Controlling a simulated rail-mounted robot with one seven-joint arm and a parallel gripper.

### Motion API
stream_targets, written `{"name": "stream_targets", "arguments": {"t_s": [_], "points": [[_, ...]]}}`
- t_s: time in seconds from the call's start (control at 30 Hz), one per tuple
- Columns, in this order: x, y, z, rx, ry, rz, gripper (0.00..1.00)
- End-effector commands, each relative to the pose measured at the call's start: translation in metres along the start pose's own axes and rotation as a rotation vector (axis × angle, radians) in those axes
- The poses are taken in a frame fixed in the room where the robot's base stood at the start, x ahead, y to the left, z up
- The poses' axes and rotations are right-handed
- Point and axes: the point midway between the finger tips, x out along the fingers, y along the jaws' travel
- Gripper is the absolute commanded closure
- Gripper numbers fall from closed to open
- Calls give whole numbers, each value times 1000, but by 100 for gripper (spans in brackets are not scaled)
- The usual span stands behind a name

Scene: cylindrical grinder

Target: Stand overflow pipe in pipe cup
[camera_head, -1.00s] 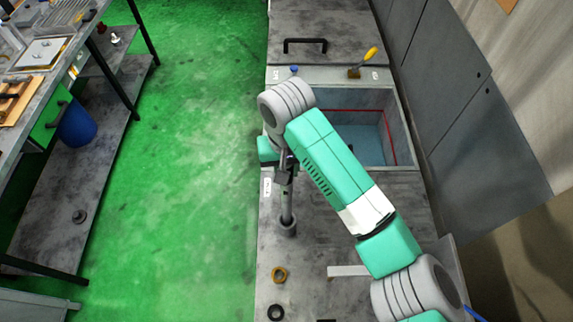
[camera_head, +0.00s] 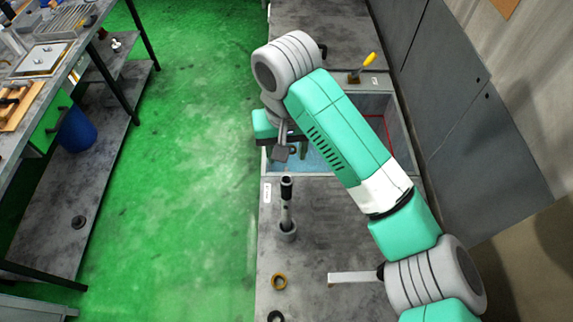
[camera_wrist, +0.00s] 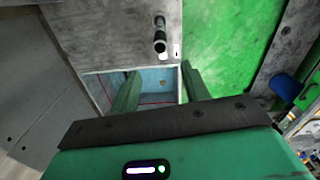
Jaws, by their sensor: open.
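The overflow pipe (camera_head: 287,204) is a grey tube with a black top end. It stands upright in the grey pipe cup (camera_head: 287,232) on the bench top, near the bench's left edge. The pipe also shows in the wrist view (camera_wrist: 160,36), seen from above; the cup is hard to make out there. My gripper (camera_head: 290,153) is above and behind the pipe, over the near edge of the tank, and apart from the pipe. In the wrist view its two fingers (camera_wrist: 160,85) are spread with nothing between them.
The blue-lined tank (camera_head: 376,120) lies open behind the pipe. A yellow-handled lever (camera_head: 369,62) is on its far rim. A brass ring (camera_head: 279,281), a black ring (camera_head: 275,316) and a pale flat bar (camera_head: 352,278) lie on the near bench. Green floor is clear at left.

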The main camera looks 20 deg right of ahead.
Motion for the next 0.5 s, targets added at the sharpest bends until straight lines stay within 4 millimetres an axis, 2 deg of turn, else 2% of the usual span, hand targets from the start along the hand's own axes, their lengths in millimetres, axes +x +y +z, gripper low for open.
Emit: {"name": "stream_targets", "arguments": {"t_s": [0.03,0.2,0.5], "points": [[-15,1,0,1,3,4,54],[-34,0,0,1,1,1,54],[-38,0,0,1,-1,0,54]]}}
